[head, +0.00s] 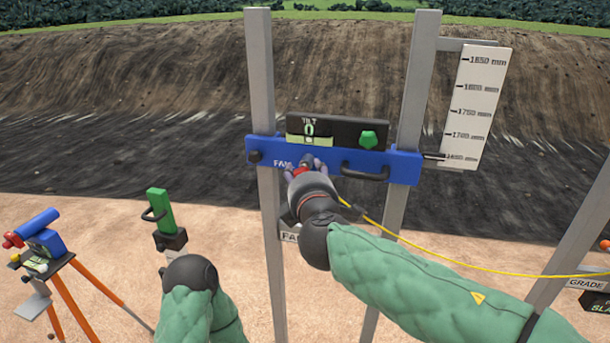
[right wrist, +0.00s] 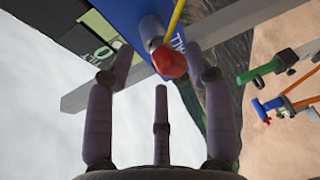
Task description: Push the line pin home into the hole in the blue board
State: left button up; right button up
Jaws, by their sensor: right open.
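The blue board (head: 268,151) spans two grey upright posts; it also shows in the right wrist view (right wrist: 135,15). The line pin has a red rounded head (right wrist: 168,62) and a grey shank or collar at the board's face; its red head shows small in the head view (head: 300,171). The hole is hidden behind the pin. My right gripper (head: 304,163) is open in front of the board. In the right wrist view its fingers (right wrist: 165,72) are spread around the red head, with visible gaps. My left arm shows at the bottom, but its gripper fingers do not.
A tilt display (head: 345,131) with a green knob tops the board. A black handle (head: 363,172) sits right of my gripper. A yellow line (head: 440,261) runs right. A graduated white staff (head: 476,105) stands right; a blue instrument on a tripod (head: 43,243) stands left.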

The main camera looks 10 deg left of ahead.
jog(key=b+v, duration=0.1)
jog(key=v, duration=0.4)
dwell(0.3)
jog(key=v, duration=1.2)
jog(key=w+d+f+m+g+h+b, duration=0.1)
jog(key=w+f+m+g+b, duration=0.2)
jog(key=f, duration=1.4)
jog(key=d+f+m+g+b, duration=0.15)
jog(key=f+g+b, duration=0.25)
jog(key=f, duration=1.3)
jog(key=w+d+f+m+g+h+b, duration=0.1)
jog(key=w+f+m+g+b, duration=0.2)
jog(key=f, duration=1.4)
jog(key=s+d+f+m+g+b, duration=0.1)
jog(key=s+d+f+m+b, duration=0.3)
jog(key=f, duration=0.9)
jog(key=s+d+f+m+g+b, duration=0.2)
jog(key=s+d+f+m, duration=0.3)
jog(key=f, duration=0.9)
jog(key=s+d+f+m+g+b, duration=0.2)
jog(key=s+d+f+m+b, duration=0.3)
jog(key=f, duration=0.8)
jog(key=s+m, duration=0.3)
jog(key=m, duration=0.1)
jog(key=shift+f+b, duration=0.2)
jog(key=shift+b, duration=0.15)
